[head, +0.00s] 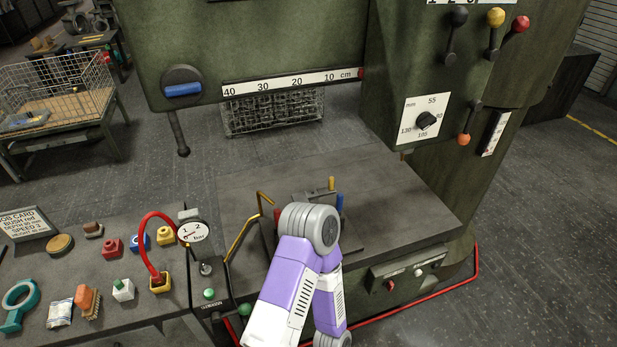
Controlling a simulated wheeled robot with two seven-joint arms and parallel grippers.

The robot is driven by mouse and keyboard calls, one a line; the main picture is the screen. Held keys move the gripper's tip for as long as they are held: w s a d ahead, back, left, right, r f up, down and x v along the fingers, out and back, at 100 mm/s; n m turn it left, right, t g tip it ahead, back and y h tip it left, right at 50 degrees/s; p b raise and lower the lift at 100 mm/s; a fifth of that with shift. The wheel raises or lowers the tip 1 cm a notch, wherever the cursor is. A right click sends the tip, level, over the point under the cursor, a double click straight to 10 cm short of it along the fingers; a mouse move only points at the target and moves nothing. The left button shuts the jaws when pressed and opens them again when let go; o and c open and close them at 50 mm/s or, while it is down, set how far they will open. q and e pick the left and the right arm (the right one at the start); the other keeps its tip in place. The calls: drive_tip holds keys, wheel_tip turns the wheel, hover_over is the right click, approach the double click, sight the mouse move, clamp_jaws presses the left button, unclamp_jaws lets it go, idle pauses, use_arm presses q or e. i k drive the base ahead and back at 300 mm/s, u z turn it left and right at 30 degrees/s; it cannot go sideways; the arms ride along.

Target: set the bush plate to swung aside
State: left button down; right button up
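A low grey fixture (313,196) sits on the dark machine table (390,200), largely hidden behind my purple and white arm. A yellow upright piece (332,183) and a blue one (340,202) show at its right, and a small red part (277,214) at its left. I cannot make out the bush plate or its position; it may be behind my arm. One arm rises from the bottom to a grey joint in front of the fixture; I cannot tell which arm it is. Neither gripper shows.
A bent brass-coloured pipe (242,232) stands left of the fixture. A pressure gauge (194,233) with a red hose (146,232) stands on the left bench (60,280), among coloured blocks, a brush (88,301) and a job card (26,223). The table's right side is clear.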

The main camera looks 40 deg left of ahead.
sight(306, 197)
drive_tip(key=u, duration=0.45)
drive_tip(key=i, duration=0.45)
drive_tip(key=u, duration=0.4)
